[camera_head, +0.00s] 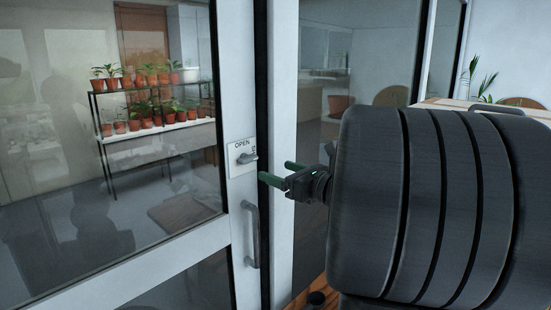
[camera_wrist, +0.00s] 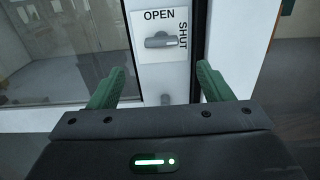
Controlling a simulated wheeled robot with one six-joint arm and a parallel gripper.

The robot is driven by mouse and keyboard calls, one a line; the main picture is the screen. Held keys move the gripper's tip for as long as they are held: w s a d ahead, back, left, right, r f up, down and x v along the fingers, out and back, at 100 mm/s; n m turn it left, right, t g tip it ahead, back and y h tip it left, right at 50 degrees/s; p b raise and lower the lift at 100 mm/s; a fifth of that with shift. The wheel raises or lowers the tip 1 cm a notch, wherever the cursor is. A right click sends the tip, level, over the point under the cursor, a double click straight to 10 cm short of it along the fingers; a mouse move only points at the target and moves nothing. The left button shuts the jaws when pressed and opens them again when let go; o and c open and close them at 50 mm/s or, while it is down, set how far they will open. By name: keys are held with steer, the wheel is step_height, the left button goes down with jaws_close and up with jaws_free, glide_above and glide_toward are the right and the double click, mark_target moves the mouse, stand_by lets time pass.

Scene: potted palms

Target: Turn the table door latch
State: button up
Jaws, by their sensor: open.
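The latch (camera_head: 247,158) is a small grey turn-knob on a white plate (camera_head: 240,148) fixed to the white door frame. In the wrist view the latch (camera_wrist: 161,40) lies level, with a pale mark at its right end. The plate (camera_wrist: 160,58) reads OPEN above the latch and SHUT down its right side. My gripper (camera_head: 277,171) has green fingers and is just right of the latch in the head view, apart from it. In the wrist view my gripper (camera_wrist: 157,85) is open and empty, its fingers to either side below the plate.
A grey pull handle (camera_head: 252,235) is on the door below the plate. Behind the glass stands a rack (camera_head: 160,140) with several potted plants. My arm fills the right of the head view. A table (camera_head: 460,104) shows behind it.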

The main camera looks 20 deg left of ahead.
mark_target(251, 161)
steer(key=p+x, duration=0.1)
steer(key=x, duration=0.9)
steer(key=shift+w+a, duration=0.15)
steer(key=c, duration=1)
